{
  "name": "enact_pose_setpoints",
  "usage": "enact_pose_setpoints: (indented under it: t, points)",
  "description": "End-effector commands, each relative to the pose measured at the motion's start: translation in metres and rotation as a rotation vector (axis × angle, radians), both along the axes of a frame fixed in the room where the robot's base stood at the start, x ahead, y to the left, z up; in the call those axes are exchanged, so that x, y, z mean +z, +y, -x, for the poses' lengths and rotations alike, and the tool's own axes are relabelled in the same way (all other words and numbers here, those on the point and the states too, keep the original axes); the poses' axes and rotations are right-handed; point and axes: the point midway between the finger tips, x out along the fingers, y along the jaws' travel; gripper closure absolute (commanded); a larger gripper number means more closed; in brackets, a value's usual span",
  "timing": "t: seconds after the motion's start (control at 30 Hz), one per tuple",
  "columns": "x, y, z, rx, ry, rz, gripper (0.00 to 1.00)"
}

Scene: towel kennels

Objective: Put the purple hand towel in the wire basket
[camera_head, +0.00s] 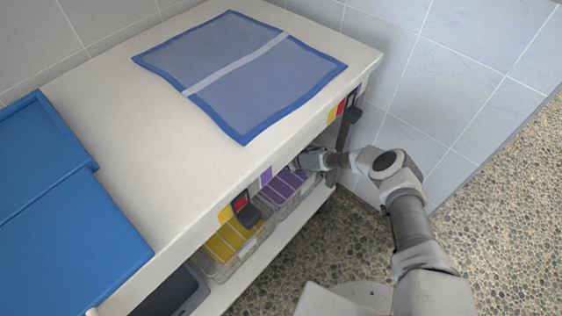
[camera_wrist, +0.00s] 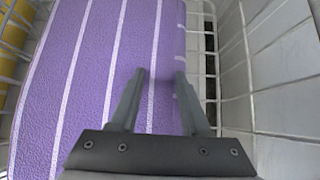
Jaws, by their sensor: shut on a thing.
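The purple hand towel (camera_head: 284,186) has thin white stripes and sits under the counter, on the lower shelf, within a wire basket (camera_head: 287,213). In the wrist view the towel (camera_wrist: 95,75) fills the left and middle, with wire mesh (camera_wrist: 211,60) along its right side and more mesh at the left. My gripper (camera_wrist: 160,76) is shut on the towel, its two fingers reaching onto it near its right edge. In the head view my gripper (camera_head: 308,162) is at the towel's far end, partly hidden under the counter edge. The fingertips' contact is not clear.
Yellow striped cloth (camera_head: 234,238) sits in a neighbouring wire basket, and a dark tray (camera_head: 170,294) is nearer. The counter (camera_head: 160,150) overhangs the shelf and carries a blue-edged mat (camera_head: 240,75) and blue panels (camera_head: 60,220). A tiled wall (camera_head: 400,60) stands close on the right.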

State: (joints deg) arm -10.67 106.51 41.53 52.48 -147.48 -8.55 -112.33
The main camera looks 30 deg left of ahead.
Motion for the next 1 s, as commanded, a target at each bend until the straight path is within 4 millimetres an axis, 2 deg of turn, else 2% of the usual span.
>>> enact_pose_setpoints:
  t: [0.13,0.17,0.3,0.33,0.67,0.87,1.0]
  points:
    - [-0.001,0.000,0.000,-0.001,0.001,0.000,1.00]
    - [-0.001,0.000,0.000,0.000,0.001,0.000,0.52]
    - [-0.001,0.000,0.000,0.000,0.001,0.000,0.26]
    - [-0.001,0.000,0.000,0.000,0.001,0.000,0.23]
    - [0.001,0.000,0.000,0.000,0.000,0.000,0.23]
    - [0.018,-0.014,0.003,-0.004,0.004,-0.001,0.23]
    - [0.037,-0.031,0.007,-0.004,0.003,-0.001,0.23]
